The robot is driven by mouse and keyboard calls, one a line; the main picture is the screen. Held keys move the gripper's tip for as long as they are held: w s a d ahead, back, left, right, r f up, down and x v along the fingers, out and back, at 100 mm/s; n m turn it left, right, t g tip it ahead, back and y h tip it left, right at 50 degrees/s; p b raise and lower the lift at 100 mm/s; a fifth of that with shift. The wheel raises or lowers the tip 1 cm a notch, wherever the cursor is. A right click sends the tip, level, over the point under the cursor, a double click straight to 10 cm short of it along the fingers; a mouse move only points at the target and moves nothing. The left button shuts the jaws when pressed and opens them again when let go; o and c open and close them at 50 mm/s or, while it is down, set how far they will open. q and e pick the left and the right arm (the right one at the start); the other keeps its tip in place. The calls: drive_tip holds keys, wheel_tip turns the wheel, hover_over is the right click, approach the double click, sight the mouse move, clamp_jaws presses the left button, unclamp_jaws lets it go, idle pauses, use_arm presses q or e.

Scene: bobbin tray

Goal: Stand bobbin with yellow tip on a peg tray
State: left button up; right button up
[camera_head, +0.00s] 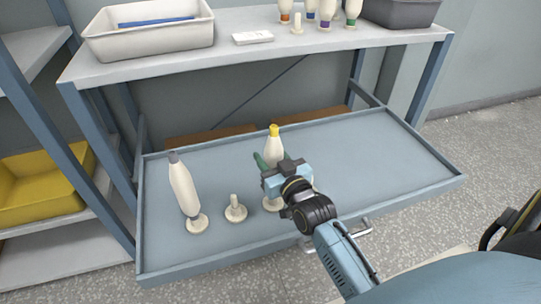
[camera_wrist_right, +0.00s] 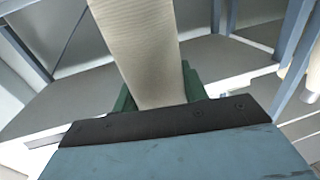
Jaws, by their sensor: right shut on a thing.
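The bobbin with the yellow tip (camera_head: 274,143) is cream-coloured and stands about upright over the peg tray (camera_head: 390,150), a wide blue-grey tray with a raised rim. My right gripper (camera_head: 273,163) has its green fingers shut on this bobbin. The bobbin's body (camera_wrist_right: 140,45) fills the space between the fingers in the right wrist view. A round cream base (camera_head: 272,204) shows just below the gripper. The gripper hides the bobbin's lower end, so I cannot tell whether it sits on a peg. My left gripper is not in view.
A grey-tipped bobbin (camera_head: 184,188) stands tilted on a peg at the tray's left. An empty peg (camera_head: 235,208) is beside it. The shelf (camera_head: 345,35) above holds a white bin (camera_head: 150,38), a grey bin (camera_head: 400,12) and several bobbins. The tray's right half is clear.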

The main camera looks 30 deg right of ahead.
drive_tip(key=shift+f+b, duration=0.35)
drive_tip(key=shift+f, duration=0.3)
drive_tip(key=o, duration=1.1)
drive_tip(key=s+a+p, duration=0.1)
drive_tip(key=s+p, duration=0.3)
drive_tip(key=s, duration=0.9)
drive_tip(key=shift+s, duration=0.2)
